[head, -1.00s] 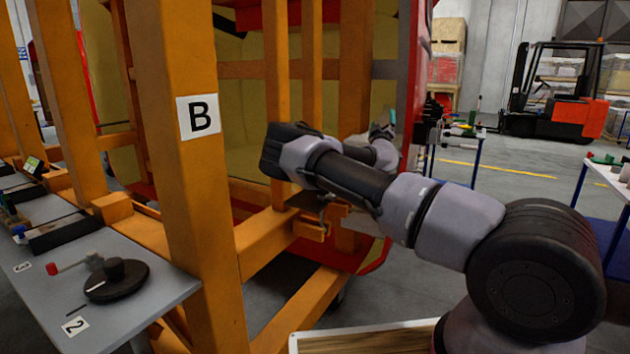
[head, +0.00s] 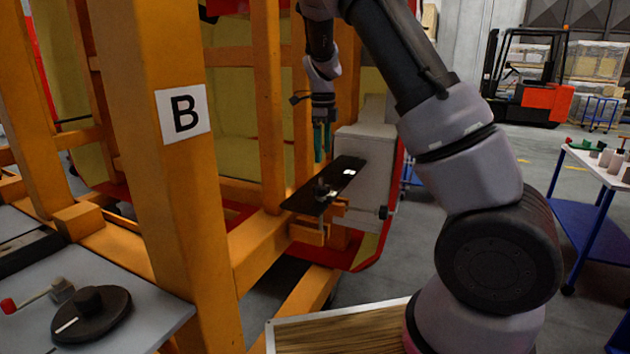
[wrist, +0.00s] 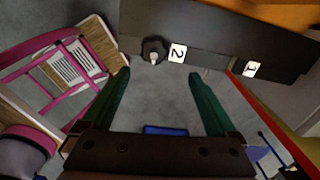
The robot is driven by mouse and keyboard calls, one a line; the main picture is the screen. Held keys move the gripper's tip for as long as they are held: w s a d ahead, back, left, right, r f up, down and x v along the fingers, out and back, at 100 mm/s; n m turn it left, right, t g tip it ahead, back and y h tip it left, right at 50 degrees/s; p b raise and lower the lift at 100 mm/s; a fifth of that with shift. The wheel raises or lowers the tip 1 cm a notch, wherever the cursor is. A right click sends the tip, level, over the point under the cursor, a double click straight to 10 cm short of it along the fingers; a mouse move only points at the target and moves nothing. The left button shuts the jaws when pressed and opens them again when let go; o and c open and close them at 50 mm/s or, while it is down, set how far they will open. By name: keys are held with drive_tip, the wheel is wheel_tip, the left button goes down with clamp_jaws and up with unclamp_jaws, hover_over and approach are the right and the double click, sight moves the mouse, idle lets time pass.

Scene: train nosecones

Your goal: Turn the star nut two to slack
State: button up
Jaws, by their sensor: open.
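The star nut two is a small dark knob on a pale stud in the wrist view (wrist: 153,50), beside a white label "2" (wrist: 178,53). It sits on a long dark plate (wrist: 215,45); a label "1" (wrist: 252,69) is farther right along it. In the head view the plate (head: 350,166) lies on the orange frame, with a small dark nut (head: 321,188) on it. My gripper (head: 321,158) points down above the plate. Its green fingers (wrist: 159,73) are apart with nothing between them, clear of the nut. The nut's turned position cannot be read.
An orange post marked B (head: 183,112) stands left of the plate. A grey bench (head: 130,318) at the lower left carries a black disc knob (head: 92,312) and a red-tipped lever (head: 35,297). A light grey box (head: 366,155) stands right behind the plate.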

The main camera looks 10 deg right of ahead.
sight(321, 185)
drive_tip(key=shift+s+a, duration=0.3)
drive_tip(key=shift+f, duration=0.25)
wheel_tip(321, 185, down, 10)
drive_tip(key=shift+r, duration=0.1)
drive_tip(key=c, duration=1.4)
